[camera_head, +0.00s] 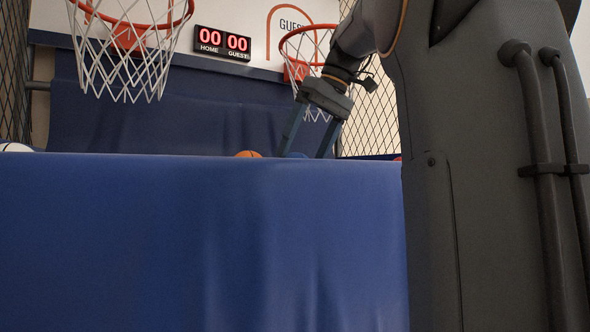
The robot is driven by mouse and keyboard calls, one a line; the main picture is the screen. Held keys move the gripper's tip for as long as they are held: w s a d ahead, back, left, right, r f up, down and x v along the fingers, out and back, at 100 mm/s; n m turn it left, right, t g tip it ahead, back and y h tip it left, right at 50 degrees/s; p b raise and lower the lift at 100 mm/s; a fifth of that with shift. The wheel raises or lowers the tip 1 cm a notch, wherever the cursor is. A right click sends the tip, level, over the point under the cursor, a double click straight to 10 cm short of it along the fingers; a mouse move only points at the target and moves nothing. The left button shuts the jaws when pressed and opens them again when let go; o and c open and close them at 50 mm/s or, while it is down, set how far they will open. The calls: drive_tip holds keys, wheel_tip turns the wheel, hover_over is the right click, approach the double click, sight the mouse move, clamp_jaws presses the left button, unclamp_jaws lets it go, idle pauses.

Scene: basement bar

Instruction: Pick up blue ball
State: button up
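The blue ball (297,155) shows only as a small curved top above the padded front edge of the arcade. Most of it is hidden behind that edge. My gripper (302,154) points down from the upper right, with its two long fingers spread wide apart. The ball's top shows between the fingertips, nearer the left finger. I cannot tell whether either finger touches it or how their depths compare.
An orange ball (248,154) lies just left of my gripper, and a white ball (16,147) is at far left. The blue padded front (180,240) blocks the low view. Two hoops (130,20) (310,45) and a scoreboard (222,43) are behind; netting is at the sides.

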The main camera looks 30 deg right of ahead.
drive_tip(key=shift+x, duration=1.35)
drive_tip(key=shift+a, duration=0.1)
drive_tip(key=c, duration=1.1)
drive_tip(key=shift+r, duration=0.1)
wheel_tip(320, 180, up, 10)
drive_tip(key=shift+f+p, duration=0.1)
drive_tip(key=shift+p, duration=0.25)
